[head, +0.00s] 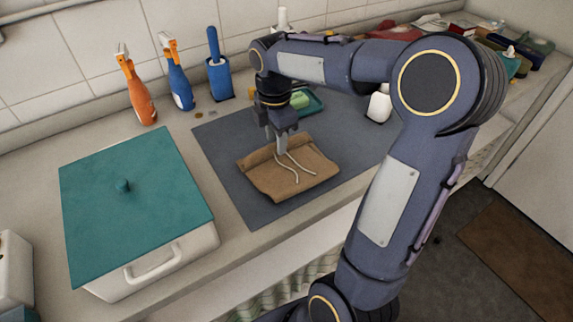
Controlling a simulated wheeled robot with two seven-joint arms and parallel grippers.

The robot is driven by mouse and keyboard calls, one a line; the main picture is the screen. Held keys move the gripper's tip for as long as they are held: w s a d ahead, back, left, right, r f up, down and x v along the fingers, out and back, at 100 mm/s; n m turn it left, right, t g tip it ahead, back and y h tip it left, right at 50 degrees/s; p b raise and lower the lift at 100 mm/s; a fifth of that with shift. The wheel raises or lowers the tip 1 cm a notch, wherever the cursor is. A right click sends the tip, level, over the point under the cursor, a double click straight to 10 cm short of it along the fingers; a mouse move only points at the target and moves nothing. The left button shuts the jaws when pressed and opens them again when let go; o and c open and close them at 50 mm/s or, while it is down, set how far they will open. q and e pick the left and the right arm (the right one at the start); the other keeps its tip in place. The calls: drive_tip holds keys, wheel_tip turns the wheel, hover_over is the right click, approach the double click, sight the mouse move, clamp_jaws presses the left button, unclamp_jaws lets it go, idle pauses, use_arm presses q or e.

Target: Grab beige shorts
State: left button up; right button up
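The beige shorts (268,181) lie folded flat on a dark grey mat (225,150) on the counter, with two pale drawstrings on top. My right gripper (281,148) points straight down at the shorts' upper edge, near the middle of that side. Its fingertips overlap the fabric in the picture. I cannot tell whether they pinch the cloth or only touch it. My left gripper is out of view.
A white box with a teal lid (132,205) stands left of the mat. An orange spray bottle (138,92), a blue spray bottle (178,80) and a blue brush holder (218,75) line the tiled wall. A green soap (299,101) and a white bottle (379,104) are behind the shorts.

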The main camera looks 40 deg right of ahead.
drive_tip(key=shift+f, duration=0.1)
clamp_jaws()
idle(0.4)
